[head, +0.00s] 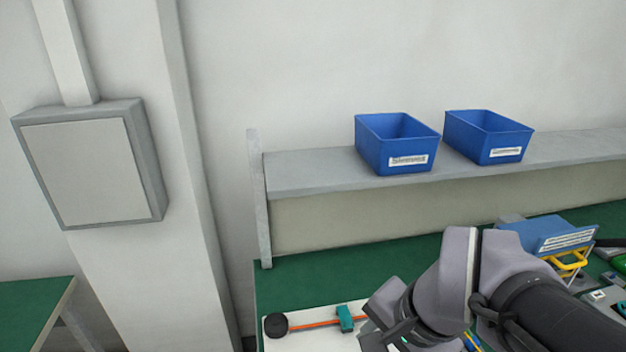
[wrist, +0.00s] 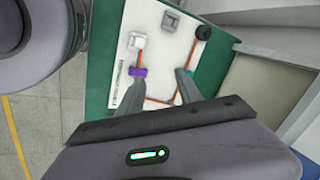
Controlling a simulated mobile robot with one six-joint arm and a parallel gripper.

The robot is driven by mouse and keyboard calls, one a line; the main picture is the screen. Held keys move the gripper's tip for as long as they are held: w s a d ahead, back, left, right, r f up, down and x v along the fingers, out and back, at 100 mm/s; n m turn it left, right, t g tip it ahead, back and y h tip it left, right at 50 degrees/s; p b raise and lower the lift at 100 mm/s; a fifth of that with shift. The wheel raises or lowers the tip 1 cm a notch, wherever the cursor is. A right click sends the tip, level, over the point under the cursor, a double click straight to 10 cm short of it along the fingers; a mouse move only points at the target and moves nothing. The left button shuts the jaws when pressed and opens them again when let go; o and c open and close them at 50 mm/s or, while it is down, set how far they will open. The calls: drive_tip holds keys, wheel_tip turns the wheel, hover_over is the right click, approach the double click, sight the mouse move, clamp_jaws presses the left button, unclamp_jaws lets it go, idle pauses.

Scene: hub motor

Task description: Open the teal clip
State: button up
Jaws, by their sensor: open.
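The teal clip (head: 345,318) sits across the orange cable (head: 315,322) on the white board (head: 300,342), to the right of the black round hub (head: 275,325) in the head view. In the wrist view a bit of teal (wrist: 189,73) shows at the right fingertip, mostly hidden by that finger. I cannot tell whether the clip is open or closed. My gripper (wrist: 159,77) is open and empty above the board, its fingers spread apart. The left fingertip appears near a purple clip (wrist: 138,72) on the cable.
Two grey blocks (wrist: 171,20) and (wrist: 137,41) stand at the board's upper part in the wrist view. The board lies on a green bench (wrist: 103,55). Two blue bins (head: 397,143) and (head: 488,137) stand on the shelf behind. A blue holder (head: 548,232) stands right of my arm.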

drive_tip(key=s+n+t+b, duration=0.2)
drive_tip(key=s+n, duration=0.3)
drive_tip(key=s, duration=0.1)
drive_tip(key=w+r+g+p, duration=0.1)
drive_tip(key=w+r, duration=0.2)
drive_tip(key=w, duration=0.4)
drive_tip(key=n+g+h+p, duration=0.1)
drive_tip(key=g+h+p, duration=0.1)
drive_tip(key=g, duration=0.2)
hover_over(348, 319)
wheel_tip(348, 319, down, 13)
wheel_tip(348, 319, down, 18)
drive_tip(key=b, duration=0.7)
drive_tip(key=shift+r, duration=0.15)
drive_tip(key=shift+c, duration=0.2)
clamp_jaws()
drive_tip(key=shift+r, duration=0.1)
